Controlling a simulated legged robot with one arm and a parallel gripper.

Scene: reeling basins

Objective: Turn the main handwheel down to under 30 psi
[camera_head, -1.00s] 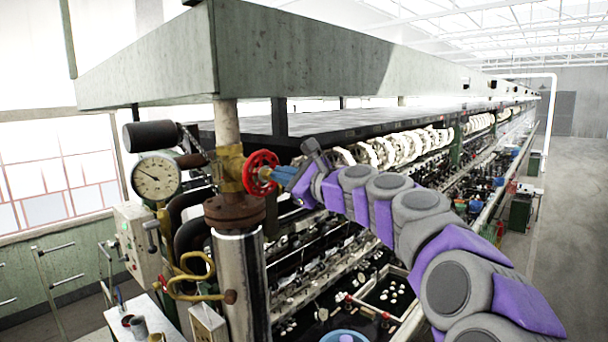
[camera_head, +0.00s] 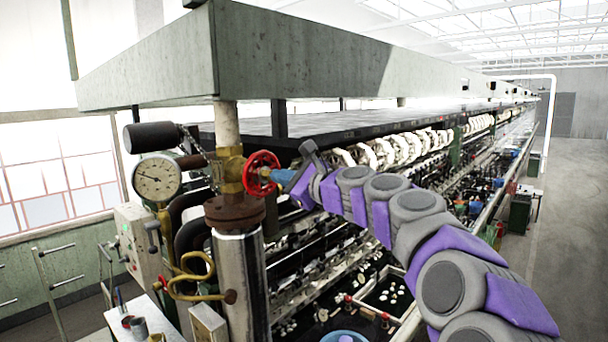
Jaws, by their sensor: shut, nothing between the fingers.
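The red main handwheel (camera_head: 262,160) sits on the brass valve body (camera_head: 230,172) of the vertical pipe, left of centre. The round white pressure gauge (camera_head: 157,188) is to its left. Its dark needle points left and slightly up, but the numbers are too small to read. My gripper (camera_head: 283,177) is at the end of my purple and grey arm, at the right side of the handwheel. Its blue end is shut and touches or nearly touches the wheel's hub. The fingertips are too small to make out clearly.
A steel-clad pipe (camera_head: 240,285) stands below the valve. A grey control box (camera_head: 135,243) and yellow tubing (camera_head: 190,280) are at lower left. The long reeling machine (camera_head: 420,140) runs back behind my arm. Open floor (camera_head: 575,230) lies at right.

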